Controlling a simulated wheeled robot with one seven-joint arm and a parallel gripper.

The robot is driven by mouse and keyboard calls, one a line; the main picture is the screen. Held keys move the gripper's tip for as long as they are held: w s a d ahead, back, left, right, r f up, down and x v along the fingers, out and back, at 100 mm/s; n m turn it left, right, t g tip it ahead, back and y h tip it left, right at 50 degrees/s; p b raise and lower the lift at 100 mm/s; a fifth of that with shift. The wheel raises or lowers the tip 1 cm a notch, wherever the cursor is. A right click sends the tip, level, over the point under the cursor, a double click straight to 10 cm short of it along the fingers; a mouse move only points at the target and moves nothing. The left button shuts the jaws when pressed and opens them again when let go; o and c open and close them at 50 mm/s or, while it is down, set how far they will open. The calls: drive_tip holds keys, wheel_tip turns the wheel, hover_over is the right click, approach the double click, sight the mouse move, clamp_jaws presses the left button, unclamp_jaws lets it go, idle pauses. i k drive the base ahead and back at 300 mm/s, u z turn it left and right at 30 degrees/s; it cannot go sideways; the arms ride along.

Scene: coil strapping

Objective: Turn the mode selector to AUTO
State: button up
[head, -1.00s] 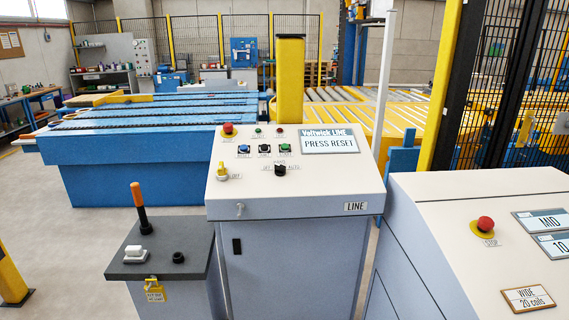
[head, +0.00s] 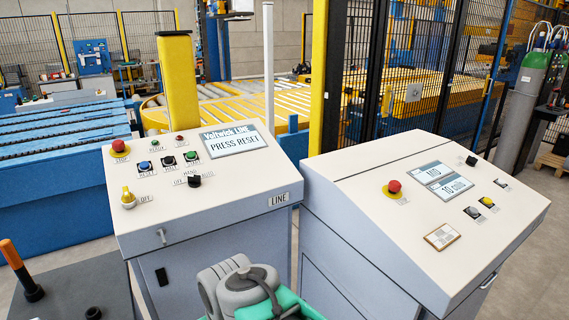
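The mode selector (head: 194,181) is a small black knob on the sloped white top of the LINE console (head: 247,185), below the row of push buttons. Small labels surround it; which position its pointer marks is too small to tell. The console display (head: 231,140) reads PRESS RESET. A grey and teal link of my arm shows at the bottom centre, in front of the consoles. My gripper's fingers are not in view.
Near the selector are a red stop button (head: 119,147), blue (head: 145,165), black (head: 168,161) and green (head: 190,156) buttons, and a yellow switch (head: 128,197). A second console (head: 330,165) stands close on the right. A dark pedestal (head: 70,285) with an orange-topped lever (head: 20,268) is at left.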

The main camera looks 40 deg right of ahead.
sight(194, 180)
drive_tip(key=z, duration=0.55)
drive_tip(key=i, duration=0.95)
drive_tip(key=u, duration=2.95)
